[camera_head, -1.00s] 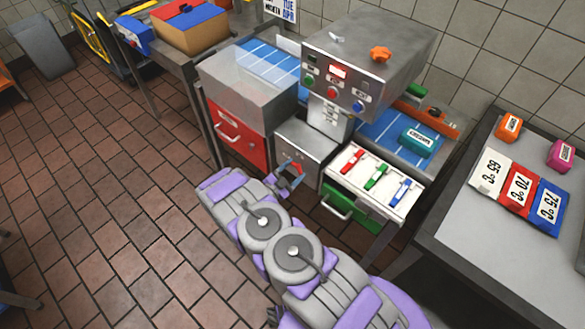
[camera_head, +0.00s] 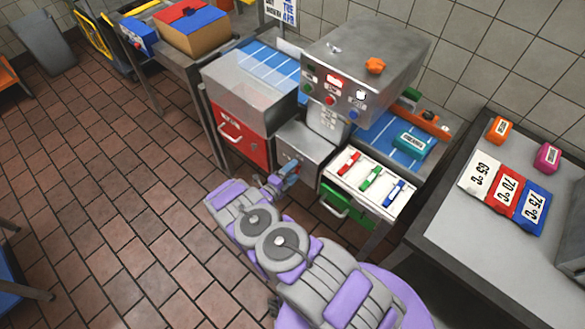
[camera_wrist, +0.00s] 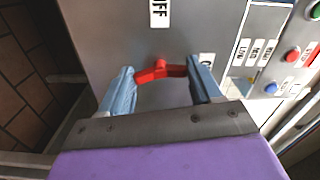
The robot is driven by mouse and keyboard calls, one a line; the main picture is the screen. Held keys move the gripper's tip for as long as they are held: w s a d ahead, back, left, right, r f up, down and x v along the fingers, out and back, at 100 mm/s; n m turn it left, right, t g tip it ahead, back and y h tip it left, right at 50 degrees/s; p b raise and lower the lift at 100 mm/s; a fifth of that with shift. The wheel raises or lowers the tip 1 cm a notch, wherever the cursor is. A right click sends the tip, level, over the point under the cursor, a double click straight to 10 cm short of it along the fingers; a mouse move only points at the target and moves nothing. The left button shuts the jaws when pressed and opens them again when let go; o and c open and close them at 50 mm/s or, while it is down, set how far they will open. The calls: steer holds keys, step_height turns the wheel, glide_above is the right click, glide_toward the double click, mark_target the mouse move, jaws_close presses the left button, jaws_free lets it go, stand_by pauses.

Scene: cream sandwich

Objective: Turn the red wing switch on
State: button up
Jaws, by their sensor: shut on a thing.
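The red wing switch (camera_wrist: 160,70) is on the grey metal front panel in the wrist view, its wings spread roughly left to right. A white label reading "OFF" (camera_wrist: 159,12), partly cut off, is above it. A second white label (camera_wrist: 207,64) is partly hidden behind the right finger. My gripper (camera_wrist: 161,72) is shut on the switch, one blue finger at each wing end. In the head view my gripper (camera_head: 288,172) is at the front of the low grey metal box (camera_head: 309,147) under the control panel; the switch is not clearly visible there.
The machine's control panel (camera_head: 345,97) has coloured buttons. A white tray (camera_head: 349,184) with red, green and blue handled pieces stands close right of my gripper. A red drawer (camera_head: 238,135) is at left. A grey table (camera_head: 465,225) is at right.

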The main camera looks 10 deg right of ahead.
steer(key=shift+m+p, duration=0.9)
steer(key=shift+m, duration=0.1)
steer(key=shift+s+f, duration=0.1)
steer(key=shift+f, duration=0.1)
steer(key=o, duration=1.1)
steer(key=shift+r, duration=0.1)
steer(key=shift+c, duration=0.2)
steer(key=shift+a, duration=0.15)
steer(key=v, duration=1.7)
steer(key=shift+a, duration=0.1)
